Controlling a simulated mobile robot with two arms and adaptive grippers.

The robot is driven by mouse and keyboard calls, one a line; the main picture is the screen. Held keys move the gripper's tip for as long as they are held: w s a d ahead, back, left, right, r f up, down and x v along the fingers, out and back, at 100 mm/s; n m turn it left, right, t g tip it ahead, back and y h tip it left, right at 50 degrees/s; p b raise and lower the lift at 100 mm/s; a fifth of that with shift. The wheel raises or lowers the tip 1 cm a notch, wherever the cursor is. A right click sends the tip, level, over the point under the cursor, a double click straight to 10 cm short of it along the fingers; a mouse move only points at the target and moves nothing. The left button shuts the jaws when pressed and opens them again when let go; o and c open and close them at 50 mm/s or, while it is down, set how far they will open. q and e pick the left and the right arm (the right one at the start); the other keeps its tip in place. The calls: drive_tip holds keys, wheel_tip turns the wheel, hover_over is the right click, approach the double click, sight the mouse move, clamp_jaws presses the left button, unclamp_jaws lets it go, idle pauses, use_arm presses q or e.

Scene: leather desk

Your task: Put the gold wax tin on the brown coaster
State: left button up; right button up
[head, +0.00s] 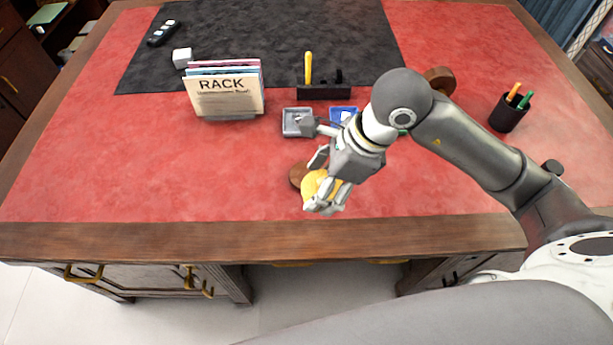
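The gold wax tin (311,184) is near the front middle of the desk in the head view, partly hidden by my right gripper. The brown coaster (296,175) shows as a dark round edge just left of and behind the tin; the rest of it is covered. My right gripper (316,182) comes in from the right and has its fingers around the tin. I cannot tell whether the fingers press on it, or whether the tin touches the coaster. My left gripper is not in view.
A file rack (228,97) stands at the left, with a white cube (182,58) behind it. Behind the gripper are a grey tray (290,122), a blue tray (341,114) and a black holder (323,92). A pen cup (507,115) stands right. The left front desk is clear.

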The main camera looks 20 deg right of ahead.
drive_tip(key=m, duration=0.1)
drive_tip(key=m+t, duration=0.1)
drive_tip(key=m, duration=0.1)
drive_tip(key=shift+w+d+f+h+b, duration=0.1)
drive_tip(key=shift+f+h+b, duration=0.05)
drive_tip(key=shift+h+b, duration=0.15)
drive_tip(key=shift+w+d+f, duration=0.1)
drive_tip(key=shift+w, duration=0.4)
drive_tip(key=w+f+p, duration=0.2)
drive_tip(key=w+f, duration=0.2)
drive_tip(key=w, duration=0.4)
drive_tip(key=p, duration=0.1)
approach(300, 172)
drive_tip(key=shift+w+a+f, duration=0.15)
drive_tip(key=shift+a+f, duration=0.15)
drive_tip(key=shift+a, duration=0.15)
drive_tip(key=shift+w+a+f, duration=0.15)
drive_tip(key=shift+a+f, duration=0.1)
drive_tip(key=shift+a, duration=0.2)
drive_tip(key=shift+w+f, duration=0.3)
drive_tip(key=shift+f, duration=0.2)
wheel_tip(300, 172, down, 2)
drive_tip(key=shift+f+p, duration=0.15)
drive_tip(key=shift+p, duration=0.6)
drive_tip(key=shift+f, duration=0.25)
